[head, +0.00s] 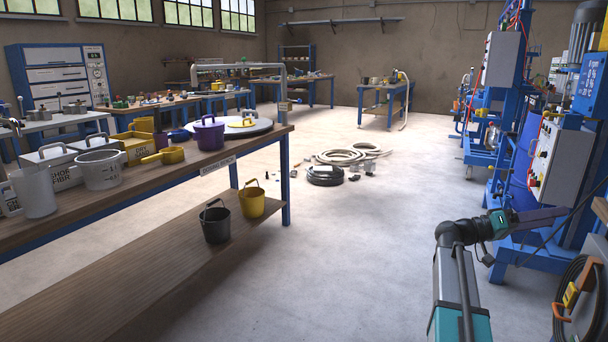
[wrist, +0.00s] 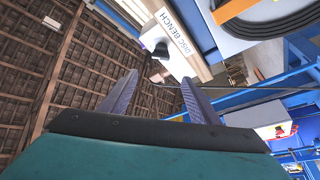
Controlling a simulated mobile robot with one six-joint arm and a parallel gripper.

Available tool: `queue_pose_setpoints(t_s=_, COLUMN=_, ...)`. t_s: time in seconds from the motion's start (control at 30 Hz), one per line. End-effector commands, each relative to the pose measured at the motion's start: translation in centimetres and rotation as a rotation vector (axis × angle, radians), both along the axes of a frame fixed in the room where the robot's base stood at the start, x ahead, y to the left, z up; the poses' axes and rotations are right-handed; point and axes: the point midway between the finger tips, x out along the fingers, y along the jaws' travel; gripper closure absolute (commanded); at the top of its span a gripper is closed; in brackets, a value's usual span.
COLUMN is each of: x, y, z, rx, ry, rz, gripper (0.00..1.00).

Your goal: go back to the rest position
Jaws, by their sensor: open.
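My gripper (wrist: 159,78) is open in the wrist view, its two dark fingers apart with nothing between them. In the head view my arm rises at the lower right, and my gripper (head: 548,217) points right, in front of the blue mixer machine (head: 521,170). I cannot tell from the head view whether it touches the machine. Past the fingertips, the wrist view shows a pale board labelled "DISC BENCH" (wrist: 176,43), tilted.
A wooden bench (head: 258,143) at the left bears pails, jugs and boxes; a black bucket (head: 215,224) and a yellow bucket (head: 251,200) are on its lower shelf. Hose coils (head: 349,154) lie on the floor farther back. The middle floor is clear.

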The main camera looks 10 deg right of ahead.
Motion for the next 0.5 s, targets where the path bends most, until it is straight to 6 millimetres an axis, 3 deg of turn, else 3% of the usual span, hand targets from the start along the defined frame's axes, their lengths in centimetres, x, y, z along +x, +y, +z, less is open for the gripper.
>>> queue_pose_setpoints(t_s=0.1, x=1.6, y=1.1, z=0.3, rx=0.011, ry=0.02, rz=0.026, gripper=0.44)
queue_pose_setpoints(t_s=0.23, x=3.8, y=2.8, z=-0.8, rx=0.031, ry=0.06, rz=0.06, gripper=0.44)
queue_pose_setpoints(t_s=0.5, x=7.2, y=7.1, z=-5.7, rx=0.112, ry=0.15, rz=0.138, gripper=0.44)
